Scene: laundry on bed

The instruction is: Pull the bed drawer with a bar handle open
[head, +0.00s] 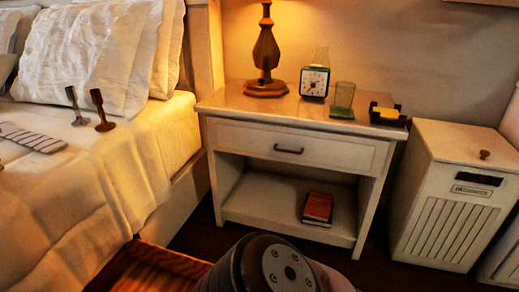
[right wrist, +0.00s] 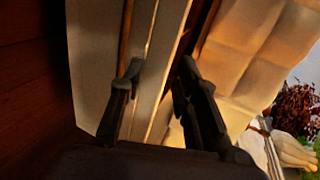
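The bed drawer (head: 172,259) shows at the bottom of the head view as an orange-brown wooden box standing out from the bed's side. Its front and bar handle are hidden there, below the frame and behind my arm. In the right wrist view a pale panel (right wrist: 92,60), seemingly the drawer front, runs beside the bed. My right gripper (right wrist: 160,68) has its two dark fingers apart, with pale panel edges seen between them. I cannot make out the handle or any contact. My left gripper is in neither view.
The bed (head: 80,200) fills the left. A white nightstand (head: 230,160) with its own closed drawer carries a lamp (head: 266,50), clock (head: 314,82) and glass (head: 342,98). A white hamper (head: 440,195) stands to the right. Dark floor (right wrist: 30,90) shows in the right wrist view.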

